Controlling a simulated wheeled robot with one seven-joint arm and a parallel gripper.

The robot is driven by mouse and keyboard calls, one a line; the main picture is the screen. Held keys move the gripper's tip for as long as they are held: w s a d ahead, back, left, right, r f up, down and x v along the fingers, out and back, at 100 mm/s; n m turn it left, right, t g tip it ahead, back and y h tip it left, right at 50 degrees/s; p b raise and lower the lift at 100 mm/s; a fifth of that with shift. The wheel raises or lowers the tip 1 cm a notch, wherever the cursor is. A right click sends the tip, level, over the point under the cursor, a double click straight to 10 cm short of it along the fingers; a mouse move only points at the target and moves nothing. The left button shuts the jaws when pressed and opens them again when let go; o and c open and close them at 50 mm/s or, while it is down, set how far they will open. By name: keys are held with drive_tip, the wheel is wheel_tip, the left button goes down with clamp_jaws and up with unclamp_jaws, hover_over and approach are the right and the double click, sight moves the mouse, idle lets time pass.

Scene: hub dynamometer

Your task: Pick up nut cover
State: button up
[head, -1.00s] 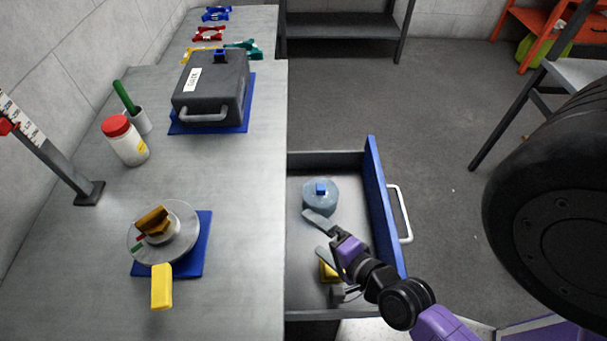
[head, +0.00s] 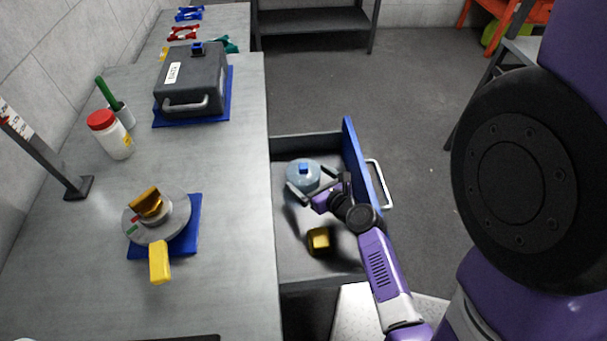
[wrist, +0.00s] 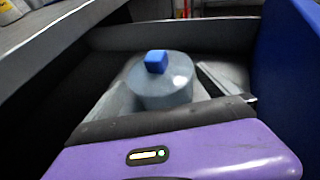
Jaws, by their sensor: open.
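The nut cover, a grey-blue round cap with a blue knob on top, sits upright on the floor of the open drawer. It shows in the head view (head: 302,174) and in the wrist view (wrist: 162,85). My gripper (head: 313,184) is open inside the drawer, at the near side of the cover. One finger lies to the cover's left and the other to its right. I cannot tell whether either finger touches it. In the wrist view the purple gripper body hides the near lower part of the cover.
The open drawer (head: 290,252) has a blue front (head: 360,165) on the right. A yellow-and-black block (head: 318,240) lies nearer in it. The workbench (head: 235,250) borders it on the left.

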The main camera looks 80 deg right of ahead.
sight(309, 178)
drive_tip(key=shift+x, duration=1.95)
drive_tip(key=shift+f, duration=0.1)
drive_tip(key=c, duration=1)
drive_tip(key=shift+c, duration=0.2)
